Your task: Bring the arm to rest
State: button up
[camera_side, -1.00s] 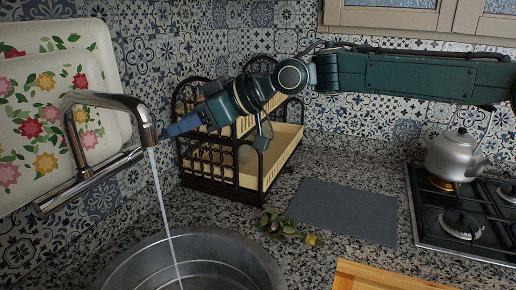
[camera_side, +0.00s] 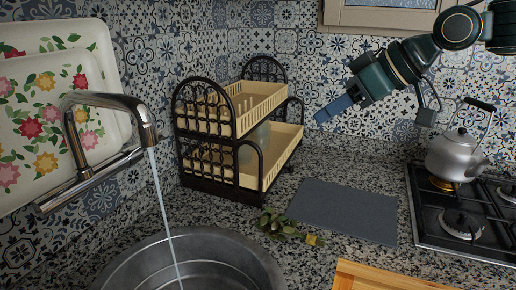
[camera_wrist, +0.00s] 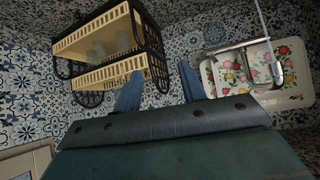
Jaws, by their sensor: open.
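My gripper (camera_side: 335,108) is in the upper right of the side view, in the air above and behind the grey mat and left of the kettle. It points down and to the left and touches nothing. In the wrist view my gripper (camera_wrist: 160,92) shows two blue fingers standing apart with nothing between them. The wrist view looks toward the dish rack and the tap.
A two-tier dish rack (camera_side: 205,178) stands in the corner. A running tap (camera_side: 112,100) is over the sink (camera_side: 130,262). A kettle (camera_side: 455,157) sits on the gas hob (camera_side: 425,225). The grey mat (camera_side: 345,210) is bare. Leaves (camera_side: 280,225) lie beside it.

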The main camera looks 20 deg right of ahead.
jog(key=s+d+f+m+h, duration=0.1)
jog(key=s+d+f, duration=0.3)
jog(key=s, duration=0.5)
jog(key=s+d+f+m+g+h, duration=0.1)
jog(key=s+d+f+m+h, duration=0.1)
jog(key=s+d, duration=0.6)
jog(key=s+d+f+m+g+h, duration=0.1)
jog(key=s+d+f+m+h, duration=0.1)
jog(key=s+d+f, duration=0.4)
jog(key=s+m, duration=0.1)
jog(key=s, duration=0.3)
jog(key=shift+d, duration=0.2)
